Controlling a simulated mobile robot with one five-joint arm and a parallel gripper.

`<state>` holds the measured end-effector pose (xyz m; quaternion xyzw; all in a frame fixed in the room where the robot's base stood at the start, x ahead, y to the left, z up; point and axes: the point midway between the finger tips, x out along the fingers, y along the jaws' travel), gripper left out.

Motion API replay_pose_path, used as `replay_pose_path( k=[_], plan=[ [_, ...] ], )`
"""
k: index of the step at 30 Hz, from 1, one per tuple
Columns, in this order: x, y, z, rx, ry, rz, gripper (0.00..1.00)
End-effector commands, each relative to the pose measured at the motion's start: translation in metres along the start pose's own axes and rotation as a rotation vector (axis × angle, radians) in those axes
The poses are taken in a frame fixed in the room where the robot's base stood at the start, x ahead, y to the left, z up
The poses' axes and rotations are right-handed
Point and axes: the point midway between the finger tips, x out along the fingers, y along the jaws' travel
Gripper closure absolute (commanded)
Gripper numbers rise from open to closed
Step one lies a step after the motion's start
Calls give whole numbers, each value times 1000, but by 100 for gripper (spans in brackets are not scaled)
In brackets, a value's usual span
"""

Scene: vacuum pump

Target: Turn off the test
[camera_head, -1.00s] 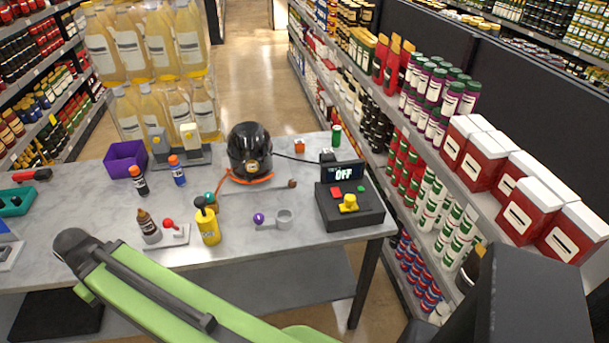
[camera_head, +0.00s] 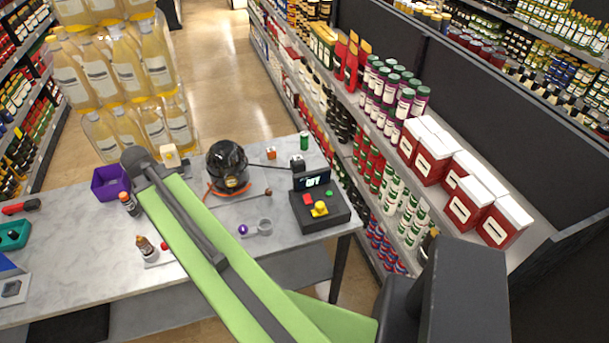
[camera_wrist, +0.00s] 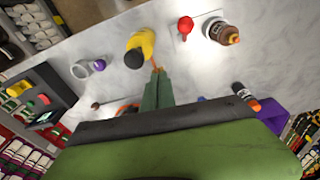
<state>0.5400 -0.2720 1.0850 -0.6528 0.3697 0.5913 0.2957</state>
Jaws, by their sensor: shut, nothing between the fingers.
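The black control box (camera_head: 330,219) stands at the right end of the table. It has a red button (camera_head: 307,198), a green button (camera_head: 329,193), a yellow knob (camera_head: 319,208) and a small display (camera_head: 313,180), which appears to read OFF. The box also shows at the left of the wrist view (camera_wrist: 52,84). A black dome-shaped pump (camera_head: 227,162) with an orange hose stands left of it. My gripper (camera_wrist: 157,69) is shut and empty, its tips near the yellow bottle (camera_wrist: 146,43) in the wrist view; I cannot tell whether they touch. My arm hides the gripper in the head view.
A purple bin (camera_head: 111,182), a brown bottle (camera_head: 146,246) and a white ring holder (camera_head: 264,226) are on the table. A green-capped can (camera_head: 304,140) stands at the back. Loaded shelves run along the right.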

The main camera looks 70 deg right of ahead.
Motion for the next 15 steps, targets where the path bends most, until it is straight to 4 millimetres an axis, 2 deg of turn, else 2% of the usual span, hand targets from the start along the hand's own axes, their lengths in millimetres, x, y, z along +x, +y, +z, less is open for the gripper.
replay_pose_path(
  k=[1, 5, 7, 8, 9, 12, 15],
  plan=[
    [-9, 30, -18, 109, 6, 15, 100],
    [5, 113, -51, 422, 25, 62, 100],
    [8, 165, -65, 607, 38, 90, 100],
    [9, 189, -70, 691, 44, 103, 100],
    [11, 222, -74, 803, 54, 121, 100],
    [13, 301, -78, 1075, 80, 165, 100],
    [13, 362, -73, 1286, 104, 201, 100]
  ],
)
